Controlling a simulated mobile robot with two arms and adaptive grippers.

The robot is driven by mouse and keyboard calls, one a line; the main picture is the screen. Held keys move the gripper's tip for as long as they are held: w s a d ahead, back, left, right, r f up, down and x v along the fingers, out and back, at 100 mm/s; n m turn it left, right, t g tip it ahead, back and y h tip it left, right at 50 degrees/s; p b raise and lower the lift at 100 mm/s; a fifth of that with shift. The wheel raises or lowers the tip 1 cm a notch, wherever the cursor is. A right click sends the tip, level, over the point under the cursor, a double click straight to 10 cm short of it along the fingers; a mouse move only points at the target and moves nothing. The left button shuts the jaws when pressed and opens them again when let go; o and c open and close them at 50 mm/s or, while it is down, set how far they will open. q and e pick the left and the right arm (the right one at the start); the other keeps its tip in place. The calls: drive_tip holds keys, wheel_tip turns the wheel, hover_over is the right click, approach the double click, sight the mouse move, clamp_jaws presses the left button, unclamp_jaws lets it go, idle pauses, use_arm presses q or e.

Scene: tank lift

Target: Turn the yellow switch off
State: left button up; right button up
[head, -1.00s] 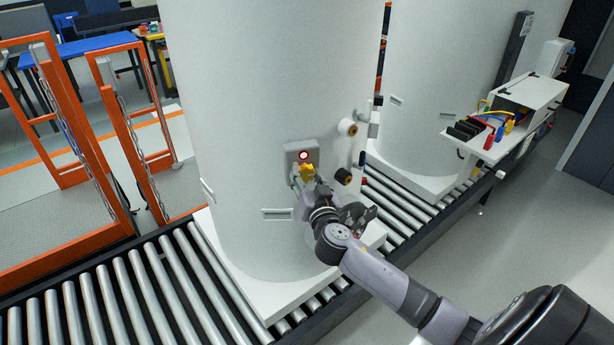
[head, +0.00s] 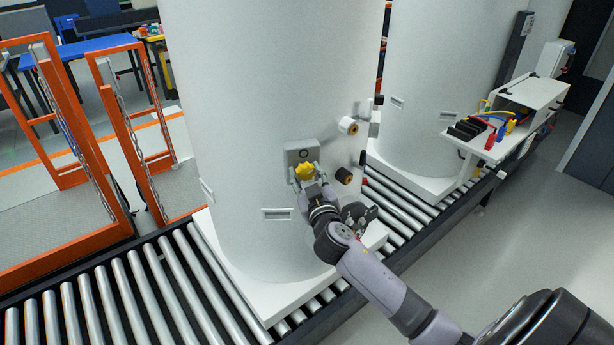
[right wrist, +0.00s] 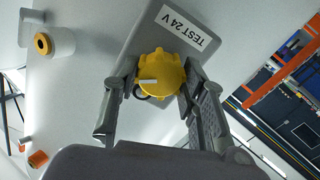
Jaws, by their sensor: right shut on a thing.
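The yellow switch (head: 305,172) is a lobed knob on a grey box (head: 290,158) on the front of the near white tank (head: 240,120). A round lamp (head: 304,155) above the knob is dark. My right gripper (head: 308,177) reaches the knob from below right. In the right wrist view the yellow switch (right wrist: 160,76) sits between the two fingers of my right gripper (right wrist: 155,85), which is shut on it. A label reading "TEST 24 V" (right wrist: 185,27) is on the box. My left gripper is not in view.
The tank stands on a roller conveyor (head: 130,290). A white fitting (head: 348,126) and a dark one (head: 343,175) stick out right of the box. A second tank (head: 430,80) and a shelf with coloured plugs (head: 500,125) are at right. Orange frames (head: 125,130) stand at left.

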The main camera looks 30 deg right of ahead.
drive_tip(key=n, duration=0.5)
drive_tip(key=shift+n, duration=0.3)
drive_tip(key=n+p, duration=0.1)
drive_tip(key=n, duration=0.4)
drive_tip(key=shift+n, duration=0.3)
drive_tip(key=shift+f, duration=0.1)
drive_tip(key=o, duration=1.2)
drive_tip(key=shift+c, duration=0.2)
drive_tip(key=shift+s+a, duration=0.15)
drive_tip(key=shift+s, duration=0.05)
drive_tip(key=v, duration=1.1)
drive_tip(key=shift+s, duration=0.25)
drive_tip(key=shift+a, duration=0.1)
